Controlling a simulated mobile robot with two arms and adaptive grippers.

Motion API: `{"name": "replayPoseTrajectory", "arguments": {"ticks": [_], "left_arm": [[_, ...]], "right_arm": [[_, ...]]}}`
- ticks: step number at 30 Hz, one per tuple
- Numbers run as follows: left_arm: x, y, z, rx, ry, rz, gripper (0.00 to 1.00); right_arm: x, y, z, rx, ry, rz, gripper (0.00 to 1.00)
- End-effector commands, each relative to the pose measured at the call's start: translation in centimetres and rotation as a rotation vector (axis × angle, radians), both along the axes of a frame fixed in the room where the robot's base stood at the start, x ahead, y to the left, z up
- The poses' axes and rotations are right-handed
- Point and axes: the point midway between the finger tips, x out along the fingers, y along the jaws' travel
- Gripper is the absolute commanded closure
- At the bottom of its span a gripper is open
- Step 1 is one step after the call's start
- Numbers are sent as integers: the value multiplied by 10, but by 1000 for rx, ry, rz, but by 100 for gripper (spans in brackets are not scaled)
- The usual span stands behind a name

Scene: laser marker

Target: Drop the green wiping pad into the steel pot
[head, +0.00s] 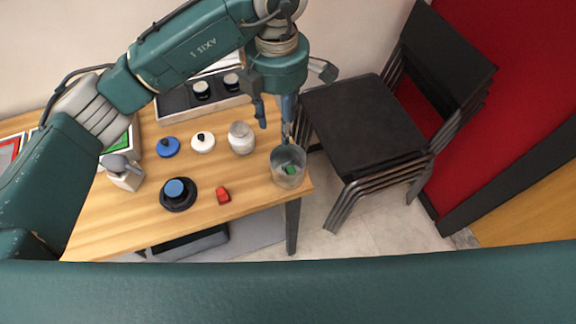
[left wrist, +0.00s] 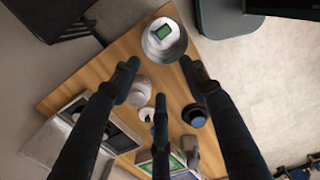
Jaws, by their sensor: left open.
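The steel pot (head: 290,183) stands upright at the right front corner of the wooden table, and shows at the top of the left wrist view (left wrist: 180,42). The green wiping pad (head: 290,170) lies inside the pot, and it also shows there in the left wrist view (left wrist: 163,31). My left gripper (head: 275,117) is open and empty, above the table near the pot, with its fingers apart from the pad. In the left wrist view its spread fingers (left wrist: 160,66) have nothing between them. My right gripper is not in view.
On the table (head: 120,212) stand a white jar (head: 241,139), a blue-topped black piece (head: 175,190), a red block (head: 223,195), a blue lid (head: 168,147) and a white lid (head: 203,143). Stacked black chairs (head: 365,125) stand close on the right.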

Motion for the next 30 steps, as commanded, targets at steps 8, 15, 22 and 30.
{"name": "replayPoseTrajectory", "arguments": {"ticks": [8,15,22,30], "left_arm": [[1,0,56,1,-3,1,56],[0,0,74,1,1,1,56],[0,0,74,1,1,1,56],[0,0,74,1,1,1,56]], "right_arm": [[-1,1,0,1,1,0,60],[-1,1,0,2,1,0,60],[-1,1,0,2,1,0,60],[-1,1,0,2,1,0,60]]}}
